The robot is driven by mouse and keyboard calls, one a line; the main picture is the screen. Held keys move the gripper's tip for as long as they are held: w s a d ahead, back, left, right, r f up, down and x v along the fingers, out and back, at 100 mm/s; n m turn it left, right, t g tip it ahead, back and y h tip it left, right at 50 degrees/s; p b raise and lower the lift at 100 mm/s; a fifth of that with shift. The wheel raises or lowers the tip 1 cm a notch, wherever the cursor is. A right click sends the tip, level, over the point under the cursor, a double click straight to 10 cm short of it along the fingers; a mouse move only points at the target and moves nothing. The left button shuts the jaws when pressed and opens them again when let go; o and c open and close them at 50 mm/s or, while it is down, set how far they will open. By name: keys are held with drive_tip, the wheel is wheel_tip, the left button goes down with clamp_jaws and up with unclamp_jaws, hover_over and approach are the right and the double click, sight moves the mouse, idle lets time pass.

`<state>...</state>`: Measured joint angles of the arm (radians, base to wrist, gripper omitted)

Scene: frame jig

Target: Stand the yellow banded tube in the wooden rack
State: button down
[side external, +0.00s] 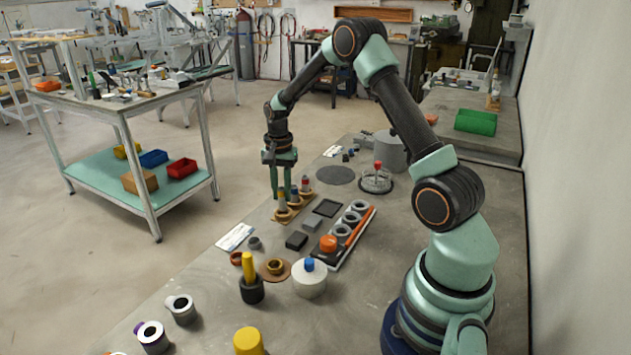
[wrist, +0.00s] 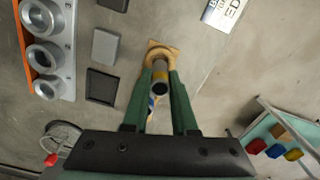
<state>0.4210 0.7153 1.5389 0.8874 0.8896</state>
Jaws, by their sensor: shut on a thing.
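My gripper (side external: 281,192) points down over the near end of the wooden rack (side external: 310,208). Its green fingers are shut on the yellow banded tube (side external: 281,201), a slim grey tube. In the wrist view the tube (wrist: 160,66) shows between the fingers (wrist: 161,82), its dark open end towards the camera and a yellow band below. It lines up with the rack's end ring (wrist: 168,51). I cannot tell whether its foot is fully down in the hole. Two other tubes, one with blue (side external: 293,193) and one with red (side external: 305,183), stand in the rack; the fingers mostly hide them in the wrist view.
Beside the rack lie a dark square frame (side external: 327,207), grey blocks (side external: 297,240) and a tray of metal rings (side external: 341,231). A yellow rod stands in a black cup (side external: 251,288) nearer the camera. A round glass holder (side external: 376,181) with a red top stands behind.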

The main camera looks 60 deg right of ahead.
drive_tip(key=shift+f, duration=0.1)
idle(0.6)
drive_tip(key=shift+f, duration=1.1)
drive_tip(key=shift+c, duration=2.3)
unclamp_jaws()
drive_tip(key=shift+r, duration=0.1)
drive_tip(key=shift+r, duration=0.7)
